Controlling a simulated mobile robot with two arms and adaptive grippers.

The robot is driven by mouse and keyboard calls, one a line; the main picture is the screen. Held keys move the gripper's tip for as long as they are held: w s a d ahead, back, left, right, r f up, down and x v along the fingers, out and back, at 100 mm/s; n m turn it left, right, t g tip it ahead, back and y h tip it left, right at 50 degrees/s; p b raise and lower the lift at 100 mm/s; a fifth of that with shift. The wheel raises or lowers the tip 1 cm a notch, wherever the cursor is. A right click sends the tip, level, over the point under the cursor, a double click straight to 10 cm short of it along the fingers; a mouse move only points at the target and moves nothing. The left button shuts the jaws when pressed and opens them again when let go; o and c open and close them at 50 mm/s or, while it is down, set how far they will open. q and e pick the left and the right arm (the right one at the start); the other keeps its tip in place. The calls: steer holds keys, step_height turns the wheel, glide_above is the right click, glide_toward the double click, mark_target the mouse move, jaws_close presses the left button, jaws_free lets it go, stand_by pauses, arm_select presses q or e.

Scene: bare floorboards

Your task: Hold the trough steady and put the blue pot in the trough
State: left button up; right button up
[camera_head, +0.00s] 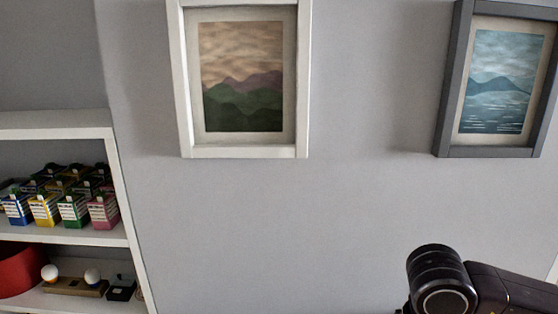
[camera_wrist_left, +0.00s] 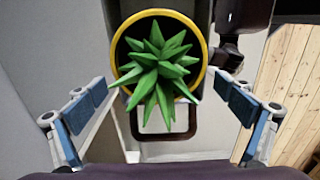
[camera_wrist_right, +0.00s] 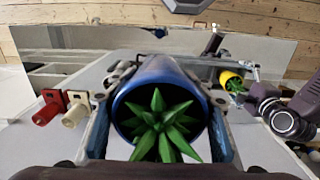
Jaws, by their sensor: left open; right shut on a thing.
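The blue pot (camera_wrist_right: 160,84), with a spiky green plant, is between the fingers of my right gripper (camera_wrist_right: 165,86) in the right wrist view. That gripper is shut on it. A yellow-rimmed pot (camera_wrist_left: 121,72) with a similar plant is in the left wrist view, ahead of my left gripper (camera_wrist_left: 160,90). The left gripper is open, its fingers apart on either side of the pot. The yellow pot also shows small in the right wrist view (camera_wrist_right: 225,76), right of the blue pot, beside my left gripper. I cannot pick out the trough with certainty.
A red bracket-like piece (camera_wrist_right: 51,107) and a cream one (camera_wrist_right: 76,110) stand left of the blue pot. Floorboards (camera_wrist_right: 90,13) lie beyond. The head view faces a wall with framed pictures (camera_head: 243,80) and a white shelf (camera_head: 60,126) at left.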

arm_select(q)
steer(key=shift+f, duration=1.5)
steer(key=shift+s, duration=0.1)
steer(key=c, duration=1.6)
steer(key=shift+o, duration=0.2)
